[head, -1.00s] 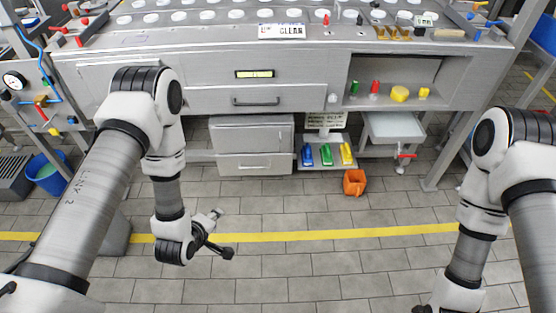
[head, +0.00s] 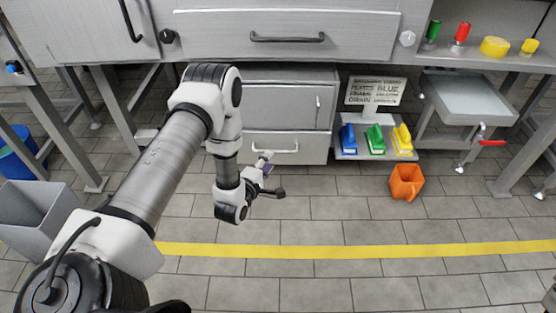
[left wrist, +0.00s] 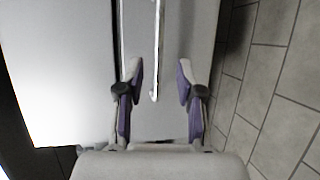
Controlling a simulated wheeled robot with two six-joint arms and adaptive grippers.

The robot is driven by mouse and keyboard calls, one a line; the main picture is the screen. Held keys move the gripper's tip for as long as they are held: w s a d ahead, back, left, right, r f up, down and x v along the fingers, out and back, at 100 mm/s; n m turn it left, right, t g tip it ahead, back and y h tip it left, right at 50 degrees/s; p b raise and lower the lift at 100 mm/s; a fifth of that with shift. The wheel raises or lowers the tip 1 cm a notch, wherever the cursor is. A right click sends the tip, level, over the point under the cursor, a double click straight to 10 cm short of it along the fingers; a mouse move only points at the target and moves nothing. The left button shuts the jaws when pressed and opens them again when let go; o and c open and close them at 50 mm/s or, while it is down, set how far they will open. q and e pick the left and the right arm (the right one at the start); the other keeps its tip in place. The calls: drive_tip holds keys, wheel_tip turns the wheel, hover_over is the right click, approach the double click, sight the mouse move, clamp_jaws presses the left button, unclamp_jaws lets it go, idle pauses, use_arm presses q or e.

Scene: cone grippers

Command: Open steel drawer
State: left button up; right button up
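A grey steel cabinet stands under the bench. Its lower front is the steel drawer (head: 315,150), with a pale bar handle (head: 270,149); it looks shut. In the left wrist view the handle (left wrist: 156,50) runs down from the top edge and ends between the finger pads. In the left wrist view the left gripper (left wrist: 160,68) is open, one finger on each side of the handle's line, and holds nothing. Contact cannot be told. My right gripper is out of view.
Above the drawer is a cabinet door (head: 270,102). A wide bench drawer (head: 350,30) with a black handle is higher up.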

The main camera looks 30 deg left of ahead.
sight(275, 152)
use_arm(q)
drive_tip(key=b+x, duration=0.2)
drive_tip(key=x, duration=0.4)
drive_tip(key=shift+w, duration=0.2)
clamp_jaws()
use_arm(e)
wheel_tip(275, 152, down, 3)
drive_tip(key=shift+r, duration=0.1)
